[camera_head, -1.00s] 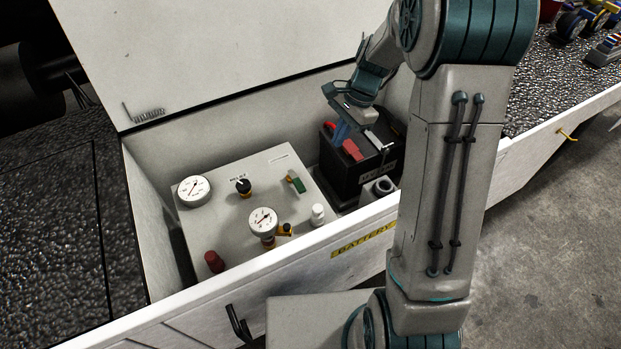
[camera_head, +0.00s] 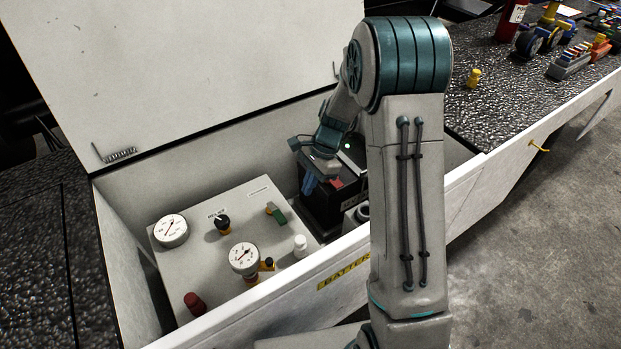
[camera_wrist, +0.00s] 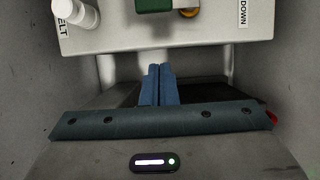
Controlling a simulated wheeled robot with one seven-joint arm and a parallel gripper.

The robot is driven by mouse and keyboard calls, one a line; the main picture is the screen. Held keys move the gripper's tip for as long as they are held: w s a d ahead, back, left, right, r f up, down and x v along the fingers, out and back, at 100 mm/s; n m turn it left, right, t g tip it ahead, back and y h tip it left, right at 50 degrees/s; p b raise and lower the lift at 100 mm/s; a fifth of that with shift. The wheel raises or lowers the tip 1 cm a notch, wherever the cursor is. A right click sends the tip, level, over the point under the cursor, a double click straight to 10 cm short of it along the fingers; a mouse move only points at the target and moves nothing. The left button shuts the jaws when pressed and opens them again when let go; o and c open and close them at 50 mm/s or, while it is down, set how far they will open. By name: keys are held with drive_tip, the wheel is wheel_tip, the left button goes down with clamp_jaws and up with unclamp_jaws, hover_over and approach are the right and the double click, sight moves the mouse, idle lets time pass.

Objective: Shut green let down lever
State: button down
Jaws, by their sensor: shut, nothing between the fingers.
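The green lever (camera_head: 278,215) sits near the right back part of the grey control panel (camera_head: 185,280) inside the open box. In the wrist view the green lever (camera_wrist: 153,5) is at the top edge, partly cut off, on the panel near a "DOWN" label (camera_wrist: 242,13). My gripper (camera_head: 309,184) is over the black battery, to the right of the lever and apart from it. In the wrist view its blue fingers (camera_wrist: 159,82) are together and empty, pointing toward the panel's near edge below the lever.
The black battery (camera_head: 322,207) stands right of the panel. The box's front wall and raised lid (camera_head: 200,70) bound the space.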

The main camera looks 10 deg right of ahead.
sight(276, 214)
drive_tip(key=x, duration=0.5)
drive_tip(key=shift+s+a+f+b, duration=0.1)
drive_tip(key=shift+a+b, duration=0.2)
drive_tip(key=shift+b, duration=0.1)
drive_tip(key=shift+s+a, duration=0.25)
drive_tip(key=shift+a, duration=0.25)
drive_tip(key=shift+s+a, duration=0.2)
drive_tip(key=shift+a, duration=0.35)
drive_tip(key=shift+s+a, duration=0.2)
drive_tip(key=shift+a, duration=0.3)
drive_tip(key=shift+w+d+m, duration=0.1)
drive_tip(key=shift+d+m, duration=0.1)
drive_tip(key=shift+m, duration=0.1)
